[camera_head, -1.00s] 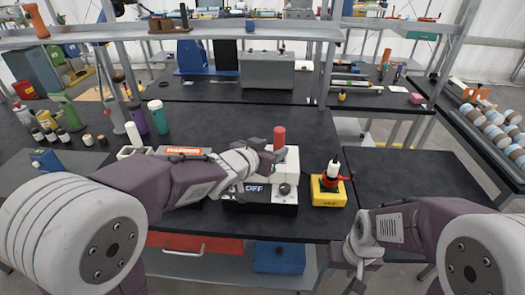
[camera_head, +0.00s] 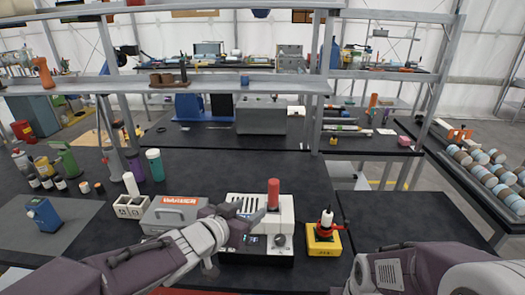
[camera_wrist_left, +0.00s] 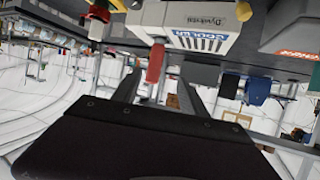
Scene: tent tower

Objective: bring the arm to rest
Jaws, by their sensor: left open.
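My left arm comes in from the lower left, and its gripper (camera_head: 246,218) is in front of a white device (camera_head: 286,208) with a small display panel and a red cylinder (camera_head: 273,192) on top. In the left wrist view, which looks tilted over, the gripper (camera_wrist_left: 178,90) is open, with the red cylinder (camera_wrist_left: 155,62) and the white device (camera_wrist_left: 195,18) beyond the jaws. I see nothing held. I cannot tell whether the gripper touches the device. My right arm shows at the lower right, its gripper out of frame.
A grey toolbox with a red label (camera_head: 172,213) and a white holder (camera_head: 131,206) are left of the device. A yellow-based unit (camera_head: 323,238) stands to its right. Bottles (camera_head: 155,164) are at the left; a metal shelf (camera_head: 215,87) crosses behind.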

